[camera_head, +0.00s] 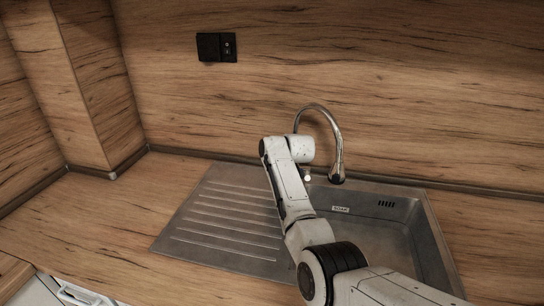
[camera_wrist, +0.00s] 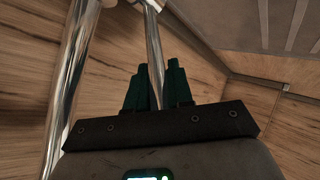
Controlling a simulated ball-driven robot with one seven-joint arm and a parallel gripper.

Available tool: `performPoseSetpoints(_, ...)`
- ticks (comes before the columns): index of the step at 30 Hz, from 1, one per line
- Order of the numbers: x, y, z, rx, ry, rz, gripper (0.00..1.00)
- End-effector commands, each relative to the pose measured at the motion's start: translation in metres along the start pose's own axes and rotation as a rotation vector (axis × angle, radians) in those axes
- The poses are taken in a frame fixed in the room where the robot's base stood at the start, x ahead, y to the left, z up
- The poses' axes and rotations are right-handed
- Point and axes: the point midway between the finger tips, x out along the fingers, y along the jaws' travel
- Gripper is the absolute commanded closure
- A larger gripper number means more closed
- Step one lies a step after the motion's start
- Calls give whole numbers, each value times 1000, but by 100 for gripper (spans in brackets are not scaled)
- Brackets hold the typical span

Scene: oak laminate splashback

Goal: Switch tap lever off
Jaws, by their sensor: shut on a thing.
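The chrome tap (camera_head: 336,140) stands at the back of the steel sink, with its tall curved spout bent over to the right. In the wrist view the thick chrome pipe of the tap (camera_wrist: 70,85) runs down the left side. The thin chrome tap lever (camera_wrist: 154,45) comes down from the top of that view and passes between the dark green fingers of my gripper (camera_wrist: 157,88). My gripper is shut on the lever. In the head view my arm hides the gripper, the lever and the tap's base.
The sink (camera_head: 385,235) has its basin on the right and a ribbed drainer (camera_head: 225,215) on the left, partly behind my arm. A black wall socket (camera_head: 216,47) is on the wooden splashback. The wooden counter (camera_head: 110,225) left of the drainer is clear.

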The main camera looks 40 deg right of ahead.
Motion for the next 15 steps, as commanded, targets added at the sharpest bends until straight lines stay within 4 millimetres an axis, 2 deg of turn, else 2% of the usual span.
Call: performPoseSetpoints(15, 2, 3, -1, 25, -23, -32, 100)
